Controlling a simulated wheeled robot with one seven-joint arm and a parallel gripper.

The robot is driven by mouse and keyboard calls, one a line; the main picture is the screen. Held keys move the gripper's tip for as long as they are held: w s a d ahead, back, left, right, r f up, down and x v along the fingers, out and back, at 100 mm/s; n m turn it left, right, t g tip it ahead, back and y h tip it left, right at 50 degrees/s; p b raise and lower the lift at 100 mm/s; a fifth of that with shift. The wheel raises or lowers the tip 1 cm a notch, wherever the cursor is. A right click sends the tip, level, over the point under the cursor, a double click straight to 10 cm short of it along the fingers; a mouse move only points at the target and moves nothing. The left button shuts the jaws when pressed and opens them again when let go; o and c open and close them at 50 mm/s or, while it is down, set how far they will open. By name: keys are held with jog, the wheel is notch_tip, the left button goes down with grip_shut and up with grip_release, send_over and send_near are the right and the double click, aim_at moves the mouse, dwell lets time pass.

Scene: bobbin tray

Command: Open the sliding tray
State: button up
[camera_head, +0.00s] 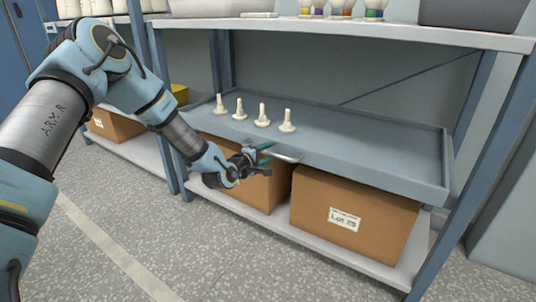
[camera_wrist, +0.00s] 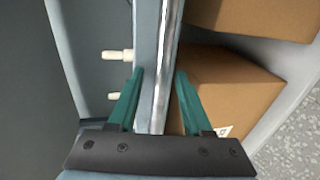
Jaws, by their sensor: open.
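The sliding tray (camera_head: 380,160) is a shallow blue-grey tray at mid height between the shelf posts. Several pale bobbins (camera_head: 262,115) stand upright on its left part. A bright metal handle (camera_head: 288,157) runs along its front. My gripper (camera_head: 266,154) is at the handle's left part, open, with teal fingers. In the wrist view, my gripper's fingers (camera_wrist: 160,74) lie on either side of the handle bar (camera_wrist: 164,55) and the tray's front edge (camera_wrist: 146,35). A gap shows between the right finger and the bar. Whether the left finger touches anything I cannot tell.
Cardboard boxes stand on the lower shelf under the tray, one labelled (camera_head: 360,215). An upper shelf (camera_head: 345,30) with spools and bins hangs above the tray. A blue shelf post (camera_head: 478,170) stands at the right. The speckled floor (camera_head: 240,260) in front is clear.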

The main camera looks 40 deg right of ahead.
jog(key=shift+c, duration=0.3)
grip_shut()
dwell(1.1)
